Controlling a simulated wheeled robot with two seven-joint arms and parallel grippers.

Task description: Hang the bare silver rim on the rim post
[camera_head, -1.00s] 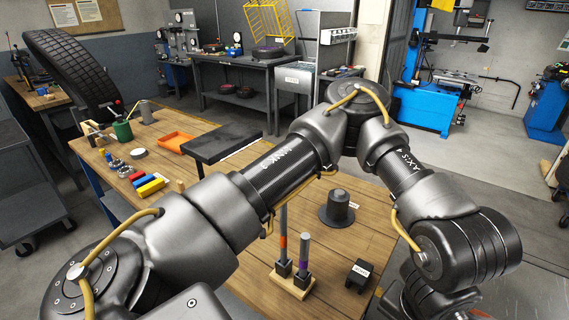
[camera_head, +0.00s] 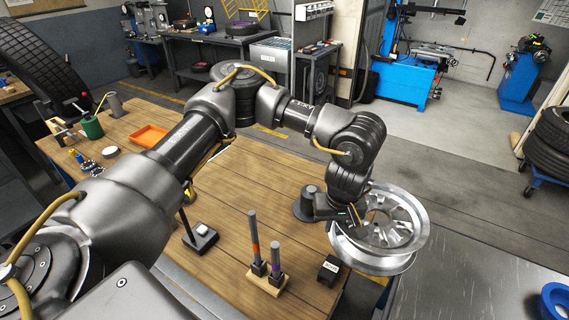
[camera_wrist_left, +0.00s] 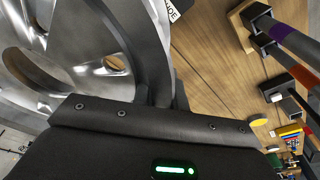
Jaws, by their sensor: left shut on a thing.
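The bare silver rim (camera_head: 412,222) is held beyond the right edge of the wooden bench, tilted, with its spokes facing up. My left gripper (camera_head: 354,218) is shut on the edge of the rim. In the left wrist view the rim (camera_wrist_left: 85,40) fills the upper left, and the gripper's fingers (camera_wrist_left: 162,98) close on its wall. A dark grey post with a wide round base (camera_head: 305,203), seemingly the rim post, stands on the bench just left of the gripper. The gripper and rim partly hide the area around it. My right gripper is out of view.
A wooden block with two upright rods (camera_head: 267,276), banded orange and purple, stands near the front of the bench (camera_head: 235,220). A small black block (camera_head: 328,269) sits beside it. A grey metal surface (camera_head: 470,285) lies at the lower right, with a blue ring (camera_head: 556,300).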

